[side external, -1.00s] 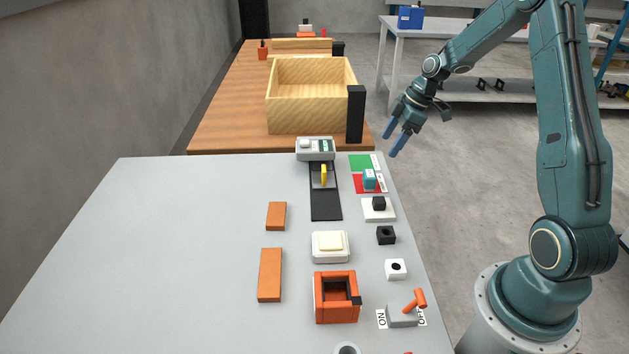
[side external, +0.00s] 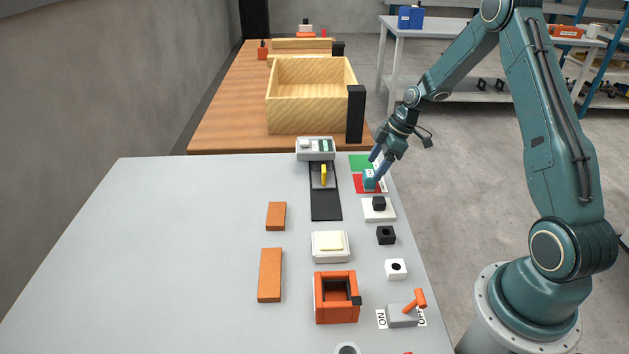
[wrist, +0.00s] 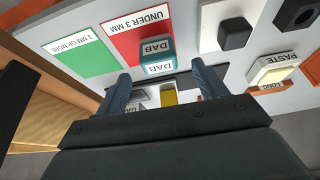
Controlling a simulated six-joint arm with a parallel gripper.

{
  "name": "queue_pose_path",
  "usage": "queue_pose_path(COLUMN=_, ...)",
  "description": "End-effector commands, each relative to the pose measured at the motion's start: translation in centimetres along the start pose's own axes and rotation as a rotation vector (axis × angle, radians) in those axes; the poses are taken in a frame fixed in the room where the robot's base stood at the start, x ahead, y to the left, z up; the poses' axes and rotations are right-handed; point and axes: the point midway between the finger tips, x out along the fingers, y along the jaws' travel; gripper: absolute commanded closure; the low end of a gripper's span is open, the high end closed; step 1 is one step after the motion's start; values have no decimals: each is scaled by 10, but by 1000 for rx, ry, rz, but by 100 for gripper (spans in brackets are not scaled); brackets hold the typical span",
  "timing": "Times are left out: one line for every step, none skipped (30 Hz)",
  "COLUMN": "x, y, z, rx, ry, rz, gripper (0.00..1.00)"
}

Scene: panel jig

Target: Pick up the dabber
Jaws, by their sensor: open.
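The dabber (side external: 369,182) is a small teal block that stands on the red pad (side external: 360,188) near the right edge of the grey table. In the wrist view the dabber (wrist: 157,52) shows white DAB labels and sits on the red pad marked "UNDER 3 MM" (wrist: 122,36). My gripper (side external: 375,168) is open, tilted down at the dabber. In the wrist view its blue fingers (wrist: 160,74) are spread left and right, with the dabber just beyond the gap between them. I see no grip on it, and contact cannot be told.
A green pad (side external: 360,162) lies behind the red one. A white plate with a black block (side external: 379,204) is in front. A black strip with a yellow piece (side external: 323,175) lies to the left. A wooden box (side external: 310,115) stands behind. The table's left side is clear.

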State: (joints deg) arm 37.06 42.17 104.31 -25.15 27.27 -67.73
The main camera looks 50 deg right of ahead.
Motion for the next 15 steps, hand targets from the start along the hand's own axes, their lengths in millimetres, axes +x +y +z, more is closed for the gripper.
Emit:
queue_pose_path(x=6, y=0, z=0, rx=0, ry=0, rz=-2, gripper=29)
queue_pose_path(x=9, y=0, z=0, rx=0, ry=-1, rz=-2, gripper=29)
queue_pose_path(x=14, y=0, z=0, rx=0, ry=-1, rz=-3, gripper=29)
queue_pose_path(x=18, y=0, z=0, rx=0, ry=-1, rz=-3, gripper=29)
queue_pose_path(x=21, y=0, z=0, rx=0, ry=-1, rz=-2, gripper=29)
queue_pose_path(x=26, y=0, z=0, rx=0, ry=-1, rz=-2, gripper=29)
queue_pose_path(x=29, y=0, z=0, rx=0, ry=-1, rz=-2, gripper=29)
queue_pose_path(x=32, y=0, z=0, rx=0, ry=-1, rz=-2, gripper=29)
queue_pose_path(x=36, y=0, z=0, rx=0, ry=-1, rz=-2, gripper=29)
queue_pose_path(x=38, y=0, z=0, rx=0, ry=-1, rz=-1, gripper=29)
queue_pose_path(x=40, y=1, z=0, rx=0, ry=-1, rz=-1, gripper=29)
queue_pose_path(x=42, y=1, z=0, rx=0, ry=0, rz=0, gripper=29)
queue_pose_path(x=43, y=1, z=0, rx=0, ry=0, rz=0, gripper=29)
queue_pose_path(x=43, y=1, z=0, rx=0, ry=0, rz=1, gripper=29)
queue_pose_path(x=44, y=1, z=0, rx=0, ry=0, rz=1, gripper=29)
